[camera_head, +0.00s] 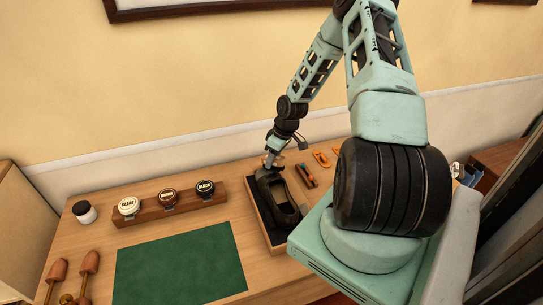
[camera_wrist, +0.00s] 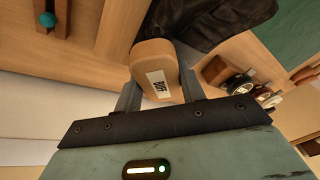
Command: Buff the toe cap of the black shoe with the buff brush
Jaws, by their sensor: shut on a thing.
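The black shoe (camera_head: 284,207) sits in a shallow wooden tray with a dark base. Its far end lies below my gripper (camera_head: 272,158) in the head view. In the wrist view, my gripper (camera_wrist: 157,92) is shut on the buff brush (camera_wrist: 152,58), a light wooden block with a label. The black shoe (camera_wrist: 192,18) shows just beyond the brush, close to it. The bristles are hidden, so I cannot tell whether they touch the shoe.
A wooden rack (camera_head: 170,207) holds several round polish tins. A green mat (camera_head: 180,265) lies in front of it. A white jar with a dark lid (camera_head: 84,212) and wooden-handled tools (camera_head: 88,264) are at left. Orange-handled items (camera_head: 306,176) lie right of the tray.

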